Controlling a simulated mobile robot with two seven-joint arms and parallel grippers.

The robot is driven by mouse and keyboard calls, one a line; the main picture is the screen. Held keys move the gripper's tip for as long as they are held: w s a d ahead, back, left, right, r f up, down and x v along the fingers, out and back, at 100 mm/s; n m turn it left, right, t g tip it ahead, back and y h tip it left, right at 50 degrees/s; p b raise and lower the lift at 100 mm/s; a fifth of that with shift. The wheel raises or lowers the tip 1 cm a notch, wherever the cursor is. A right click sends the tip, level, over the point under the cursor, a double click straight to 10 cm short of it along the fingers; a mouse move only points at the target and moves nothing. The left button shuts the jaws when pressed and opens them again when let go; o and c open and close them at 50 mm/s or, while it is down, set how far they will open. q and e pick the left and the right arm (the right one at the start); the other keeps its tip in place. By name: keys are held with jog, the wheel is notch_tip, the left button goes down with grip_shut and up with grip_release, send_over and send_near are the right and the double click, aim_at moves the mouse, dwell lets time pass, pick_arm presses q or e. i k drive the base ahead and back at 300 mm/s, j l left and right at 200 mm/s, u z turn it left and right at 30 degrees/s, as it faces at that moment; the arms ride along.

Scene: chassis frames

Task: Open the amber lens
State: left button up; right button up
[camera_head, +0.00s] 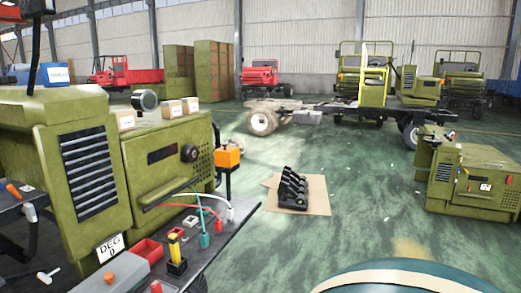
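A round lamp with a dark rim and a pale grey face (145,100) sits on top of the olive-green cabinet (165,155) at the left. Small orange parts (13,190) show at the left edge, too small to identify. Neither of my grippers is in view.
A dark bench (215,250) in front of the cabinet holds red trays (148,250), coloured leads and a yellow tool (175,249). A black part (292,188) lies on cardboard on the floor. A green machine (465,180) stands right.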

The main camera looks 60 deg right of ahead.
aim_at(226, 156)
jog(key=z, duration=1.55)
jog(key=i+l+u, duration=0.15)
jog(key=i+l, duration=0.25)
jog(key=i+l+u, duration=0.1)
jog(key=i+l, duration=0.35)
jog(key=i+l+u, duration=0.15)
jog(key=i+l, duration=0.2)
jog(key=l, duration=0.2)
jog(key=i+l+u, duration=0.1)
jog(key=i+l, duration=0.25)
jog(key=l, duration=0.2)
